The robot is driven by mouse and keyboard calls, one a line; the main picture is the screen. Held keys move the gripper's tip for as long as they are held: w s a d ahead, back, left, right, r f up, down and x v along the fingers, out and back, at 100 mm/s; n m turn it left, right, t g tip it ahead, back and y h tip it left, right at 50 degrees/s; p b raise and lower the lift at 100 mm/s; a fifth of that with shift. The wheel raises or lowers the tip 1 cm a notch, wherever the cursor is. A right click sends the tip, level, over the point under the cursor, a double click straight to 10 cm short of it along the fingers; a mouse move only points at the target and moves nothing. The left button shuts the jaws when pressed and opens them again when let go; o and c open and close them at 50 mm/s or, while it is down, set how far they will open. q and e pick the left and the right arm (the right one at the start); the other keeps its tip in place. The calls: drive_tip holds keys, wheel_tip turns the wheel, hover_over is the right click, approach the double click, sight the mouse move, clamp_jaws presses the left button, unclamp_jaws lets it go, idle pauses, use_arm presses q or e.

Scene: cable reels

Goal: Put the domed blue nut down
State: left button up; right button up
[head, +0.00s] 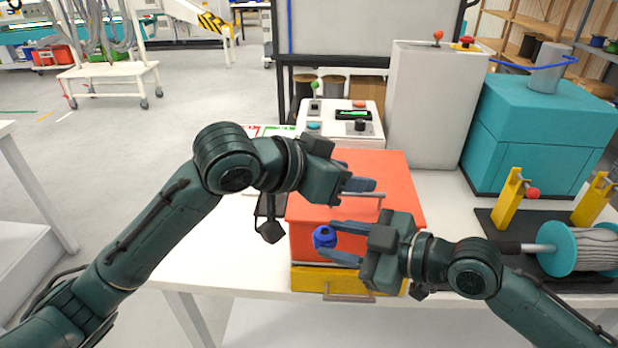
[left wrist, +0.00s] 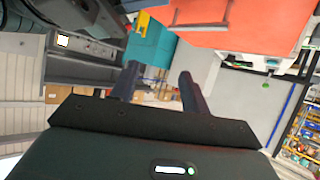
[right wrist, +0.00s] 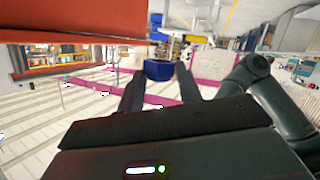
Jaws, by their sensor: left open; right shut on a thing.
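The domed blue nut (head: 324,237) is between the fingertips of my right gripper (head: 338,242), in front of the orange-red box (head: 400,175). In the right wrist view the nut (right wrist: 159,69) sits between the two fingertips, clear of any surface that I can see. My right gripper is shut on it. My left gripper (head: 367,185) is open and empty, above the orange-red box, with its fingers pointing right. In the left wrist view its two fingers (left wrist: 157,82) stand apart with nothing between them.
A yellow drawer (head: 312,281) with a metal handle is below the orange-red box. A control box (head: 368,128) stands behind. At right are a teal cabinet (head: 535,140) and a cable reel (head: 562,250) by yellow stands. The white table (head: 225,255) is bare at left.

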use_arm(q)
drive_tip(key=s+r+g+y, duration=0.1)
drive_tip(key=s+g+y, duration=0.2)
drive_tip(key=y, duration=0.1)
drive_tip(key=n+g+y, duration=0.2)
drive_tip(key=y, duration=0.2)
approach(326, 232)
drive_tip(key=x, duration=0.9)
drive_tip(key=shift+f, duration=0.2)
drive_tip(key=shift+c, duration=0.6)
drive_tip(key=c, duration=0.6)
drive_tip(key=shift+c, duration=0.4)
use_arm(e)
drive_tip(key=o, duration=1)
drive_tip(key=shift+d, duration=0.1)
